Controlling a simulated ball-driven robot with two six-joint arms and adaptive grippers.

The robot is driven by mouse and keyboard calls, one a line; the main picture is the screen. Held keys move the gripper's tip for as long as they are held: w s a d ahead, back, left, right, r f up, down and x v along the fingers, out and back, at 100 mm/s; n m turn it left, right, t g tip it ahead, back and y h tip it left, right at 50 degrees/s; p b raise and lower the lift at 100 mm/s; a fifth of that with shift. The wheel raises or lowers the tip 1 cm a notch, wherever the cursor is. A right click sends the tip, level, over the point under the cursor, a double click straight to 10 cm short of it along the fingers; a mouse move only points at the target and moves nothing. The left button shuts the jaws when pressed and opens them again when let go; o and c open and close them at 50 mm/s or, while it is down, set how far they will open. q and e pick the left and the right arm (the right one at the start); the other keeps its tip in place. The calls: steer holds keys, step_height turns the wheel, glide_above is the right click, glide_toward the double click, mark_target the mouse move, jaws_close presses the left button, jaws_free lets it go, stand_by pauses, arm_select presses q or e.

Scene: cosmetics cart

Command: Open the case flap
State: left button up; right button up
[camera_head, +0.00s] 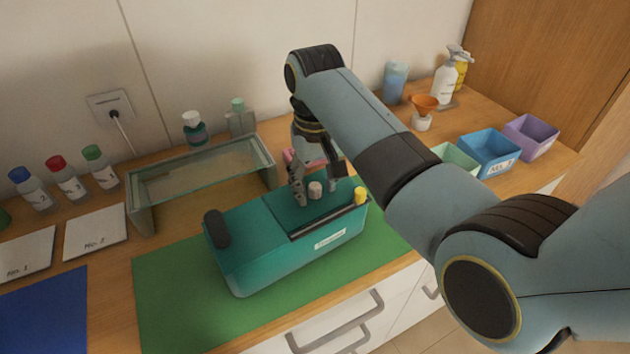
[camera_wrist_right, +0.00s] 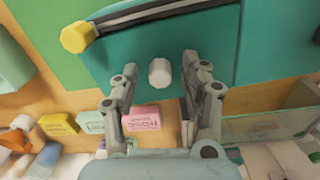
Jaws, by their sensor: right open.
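The teal case (camera_head: 285,262) stands on a green mat (camera_head: 165,310) with a white label on its front. Its flap (camera_head: 285,212) lies flat on the top, with a small pale knob (camera_head: 315,188) standing up from it. The knob also shows in the right wrist view (camera_wrist_right: 160,72). A dark bar with a yellow end (camera_head: 360,195) runs along the front edge of the flap. My right gripper (camera_head: 318,182) is open above the flap, its fingers on either side of the knob in the right wrist view (camera_wrist_right: 160,82). Contact with the knob cannot be told. My left gripper is out of view.
A dark cylinder (camera_head: 216,228) sits at the case's left end. A glass-topped stand (camera_head: 200,172) is behind left, with bottles around it. A pink box (camera_wrist_right: 142,118) lies behind the case. Blue (camera_head: 490,153) and purple (camera_head: 531,137) bins stand at right.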

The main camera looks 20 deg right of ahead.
steer(key=shift+f, duration=0.15)
jaws_close()
stand_by(0.4)
